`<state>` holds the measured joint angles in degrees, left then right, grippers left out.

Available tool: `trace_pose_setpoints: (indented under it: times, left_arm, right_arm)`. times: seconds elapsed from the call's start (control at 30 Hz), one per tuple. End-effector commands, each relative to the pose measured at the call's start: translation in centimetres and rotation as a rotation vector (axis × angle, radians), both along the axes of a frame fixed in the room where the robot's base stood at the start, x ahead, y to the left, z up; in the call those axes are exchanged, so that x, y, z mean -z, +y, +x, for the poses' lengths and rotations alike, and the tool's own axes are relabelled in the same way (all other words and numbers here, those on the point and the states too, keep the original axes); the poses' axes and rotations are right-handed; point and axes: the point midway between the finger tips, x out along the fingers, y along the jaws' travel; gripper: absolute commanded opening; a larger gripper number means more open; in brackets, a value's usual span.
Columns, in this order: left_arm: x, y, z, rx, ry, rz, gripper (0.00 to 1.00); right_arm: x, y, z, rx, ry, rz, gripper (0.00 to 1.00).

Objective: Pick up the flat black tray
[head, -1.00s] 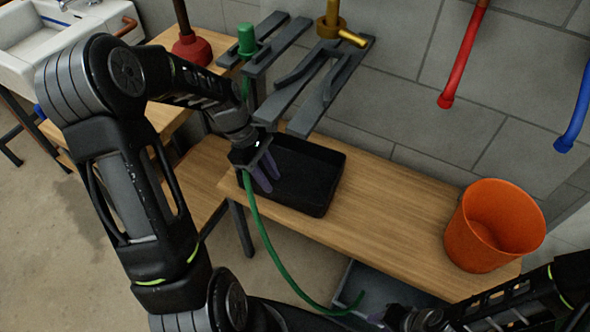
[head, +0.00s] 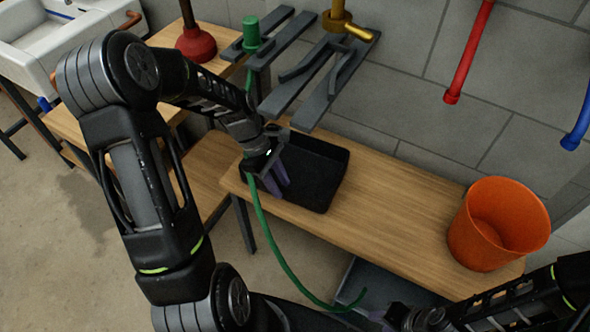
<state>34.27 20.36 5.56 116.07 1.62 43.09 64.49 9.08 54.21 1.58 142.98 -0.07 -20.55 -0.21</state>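The flat black tray (head: 322,172) lies on the wooden bench below the grey wall brackets. It is shallow with raised walls. My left gripper (head: 276,184) is at the tray's left end, with its purple fingers pointing down. The fingers look slightly apart, but I cannot tell whether they are around the tray's wall or only over it. The gripper and wrist hide part of the tray's left end. My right gripper (head: 376,316) is low at the bottom edge, below the bench front, and only partly visible. Its finger opening is unclear.
A green hose (head: 275,250) hangs past my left gripper and curves toward my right gripper. An orange bucket (head: 485,235) stands at the bench's right end. A dark grey bin (head: 395,287) is under the bench. The bench middle (head: 395,210) is clear. A red plunger (head: 196,46) stands at the back left.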

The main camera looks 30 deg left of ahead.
Motion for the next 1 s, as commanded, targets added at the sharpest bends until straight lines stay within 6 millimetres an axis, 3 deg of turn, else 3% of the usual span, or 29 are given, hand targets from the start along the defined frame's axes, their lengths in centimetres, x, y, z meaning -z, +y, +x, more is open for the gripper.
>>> trace_pose_setpoints:
  times: [0.1,0.23,0.87,1.0]
  left_arm:
    - [2.0,-0.8,0.0,0.000,0.004,-0.002,0.29]
    - [3.2,-1.3,0.1,0.001,0.002,-0.001,0.29]
    - [3.3,-1.4,0.1,-0.001,0.000,0.000,0.29]
    - [3.3,-1.3,0.1,-0.001,0.000,0.000,0.18]
  right_arm:
    - [0.5,0.0,0.0,0.000,0.000,0.000,0.36]
    - [0.6,0.0,0.0,0.000,0.000,0.000,0.36]
    - [0.6,0.0,0.0,0.000,0.000,0.000,0.36]
    - [0.6,0.0,0.0,0.000,0.000,0.000,0.36]
